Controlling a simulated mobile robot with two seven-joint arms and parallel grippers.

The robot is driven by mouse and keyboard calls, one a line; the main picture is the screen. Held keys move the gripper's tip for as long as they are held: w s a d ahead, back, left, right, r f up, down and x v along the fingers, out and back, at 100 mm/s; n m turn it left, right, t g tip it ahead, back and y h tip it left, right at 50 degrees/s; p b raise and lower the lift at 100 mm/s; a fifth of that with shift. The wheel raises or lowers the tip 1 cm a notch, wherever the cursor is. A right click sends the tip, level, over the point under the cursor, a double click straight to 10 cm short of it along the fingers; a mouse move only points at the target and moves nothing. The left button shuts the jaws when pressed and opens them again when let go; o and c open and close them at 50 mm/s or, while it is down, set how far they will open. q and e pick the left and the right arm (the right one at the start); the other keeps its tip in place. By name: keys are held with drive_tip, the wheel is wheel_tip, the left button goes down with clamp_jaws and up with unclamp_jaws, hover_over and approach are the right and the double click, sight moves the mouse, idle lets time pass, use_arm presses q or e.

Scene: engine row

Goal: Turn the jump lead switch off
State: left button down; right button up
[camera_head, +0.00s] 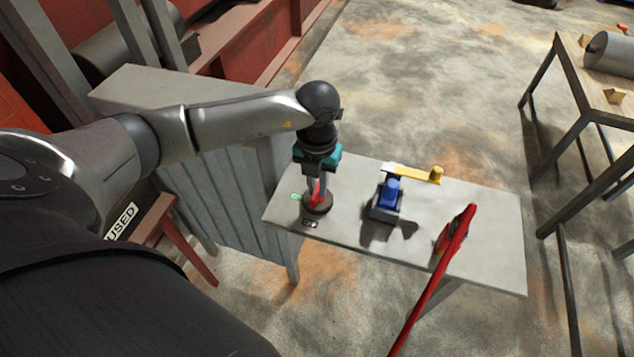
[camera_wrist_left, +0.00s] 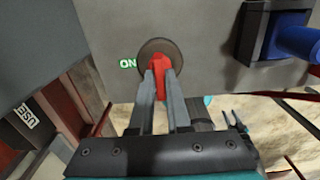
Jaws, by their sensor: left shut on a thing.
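The jump lead switch (camera_head: 318,203) is a dark round disc with a red handle, on the left part of the grey panel (camera_head: 480,257). In the left wrist view the red handle (camera_wrist_left: 160,72) stands across the brown disc (camera_wrist_left: 176,56). A green ON label (camera_wrist_left: 128,63) is to the left of the disc. A dark label (camera_head: 309,223) sits below the switch in the head view; its text is too small to read. My left gripper (camera_head: 318,196) is shut on the red handle, its two fingers (camera_wrist_left: 161,84) on either side of it.
A blue plug in a dark socket (camera_head: 386,206) and a yellow lever (camera_head: 437,174) are right of the switch on the panel. A red bar (camera_head: 440,272) crosses the panel's right part. A corrugated grey cabinet (camera_head: 215,200) stands left. A metal-legged table (camera_head: 602,106) stands at far right.

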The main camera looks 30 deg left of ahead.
sight(317, 189)
idle(0.3)
use_arm(q)
drive_tip(key=c, duration=0.9)
unclamp_jaws()
wheel_tip(317, 189, up, 15)
drive_tip(key=shift+r+p, duration=0.15)
drive_tip(key=shift+p, duration=0.45)
